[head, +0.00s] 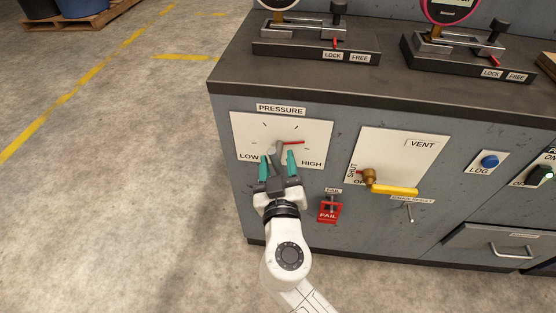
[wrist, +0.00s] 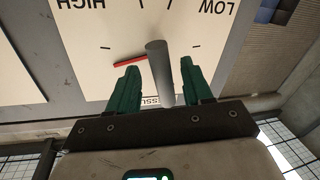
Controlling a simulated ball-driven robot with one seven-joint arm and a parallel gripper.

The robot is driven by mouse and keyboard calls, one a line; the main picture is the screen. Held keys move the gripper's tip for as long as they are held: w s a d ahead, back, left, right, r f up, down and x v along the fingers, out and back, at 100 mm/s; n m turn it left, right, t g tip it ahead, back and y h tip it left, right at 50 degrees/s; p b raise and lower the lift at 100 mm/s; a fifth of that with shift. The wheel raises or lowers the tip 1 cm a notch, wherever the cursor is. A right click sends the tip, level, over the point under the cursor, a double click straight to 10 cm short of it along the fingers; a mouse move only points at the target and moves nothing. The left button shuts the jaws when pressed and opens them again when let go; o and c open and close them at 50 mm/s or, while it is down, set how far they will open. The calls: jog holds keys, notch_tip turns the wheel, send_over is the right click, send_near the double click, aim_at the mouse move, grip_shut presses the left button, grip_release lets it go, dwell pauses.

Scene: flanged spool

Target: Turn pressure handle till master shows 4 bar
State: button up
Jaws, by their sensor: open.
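The pressure handle (head: 278,149) is a grey bar on the white PRESSURE panel (head: 242,128), with LOW at left and HIGH at right. Its red pointer (head: 293,142) points right, slightly above the HIGH label. My gripper (head: 278,160) is open in front of the panel, its green fingers on either side of the handle's lower end. In the wrist view the grey handle (wrist: 159,70) stands between the fingers (wrist: 161,75), with gaps at both sides. A gauge with a pink ring (head: 447,8) is cut off at the top. Its reading is not legible, and I cannot tell whether it is the master.
A VENT panel (head: 420,151) with a yellow lever (head: 395,189) lies right of my gripper. A blue LOG button (head: 489,162) is farther right. The floor (head: 130,200) at left is clear.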

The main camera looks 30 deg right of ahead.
jog(key=shift+w+d, duration=0.15)
jog(key=shift+w, duration=0.2)
jog(key=shift+c, duration=0.2)
grip_shut()
